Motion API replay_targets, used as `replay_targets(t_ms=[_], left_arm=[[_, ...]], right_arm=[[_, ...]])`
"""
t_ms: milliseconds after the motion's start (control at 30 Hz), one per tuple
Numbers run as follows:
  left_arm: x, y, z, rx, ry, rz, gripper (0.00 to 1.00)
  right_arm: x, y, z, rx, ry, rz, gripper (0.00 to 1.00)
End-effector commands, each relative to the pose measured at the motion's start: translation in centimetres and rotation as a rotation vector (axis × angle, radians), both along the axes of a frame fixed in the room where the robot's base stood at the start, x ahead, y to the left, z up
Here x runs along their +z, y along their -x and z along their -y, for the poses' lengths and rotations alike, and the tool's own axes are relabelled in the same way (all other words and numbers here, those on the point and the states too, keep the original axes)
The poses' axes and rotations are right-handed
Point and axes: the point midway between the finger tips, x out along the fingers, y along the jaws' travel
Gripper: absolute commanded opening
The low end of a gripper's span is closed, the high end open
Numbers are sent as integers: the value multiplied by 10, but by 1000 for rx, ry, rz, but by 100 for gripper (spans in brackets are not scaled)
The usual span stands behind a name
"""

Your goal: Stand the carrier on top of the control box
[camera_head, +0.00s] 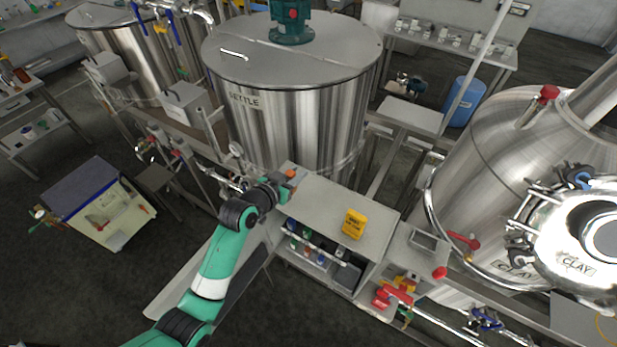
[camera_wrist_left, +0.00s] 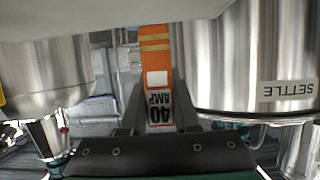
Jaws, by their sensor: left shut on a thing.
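My left gripper (camera_head: 283,182) is shut on the carrier, an orange block with a white label reading 40 AMP. The carrier (camera_head: 291,173) shows small in the head view, above the back left edge of the grey bench. It also shows in the left wrist view (camera_wrist_left: 157,65), between the fingers, with its label upside down. Grey boxes stand beside the tanks: one by the SETTLE tank (camera_head: 184,102), one farther left (camera_head: 105,68). A small grey box with a dark panel (camera_head: 429,242) is right of the bench. I cannot tell which is the control box. My right gripper is out of view.
The grey bench (camera_head: 325,208) has a mostly clear top with a yellow block (camera_head: 354,223) on it. Bottles stand on its shelf. The SETTLE tank (camera_head: 300,120) rises close behind my gripper. The CLAY vessel (camera_head: 480,170) and red-handled valves (camera_head: 393,295) are at right.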

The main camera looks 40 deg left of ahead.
Motion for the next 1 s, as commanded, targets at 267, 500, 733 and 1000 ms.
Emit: replay_targets(t_ms=[267,500,733,1000], left_arm=[[-39,3,-11,17,2,-2,0],[-40,4,-13,20,1,0,0],[-43,4,-12,20,1,-1,38],[-43,4,-12,20,1,-1,59]], right_arm=[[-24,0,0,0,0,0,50],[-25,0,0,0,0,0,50],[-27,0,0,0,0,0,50],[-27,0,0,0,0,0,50]])
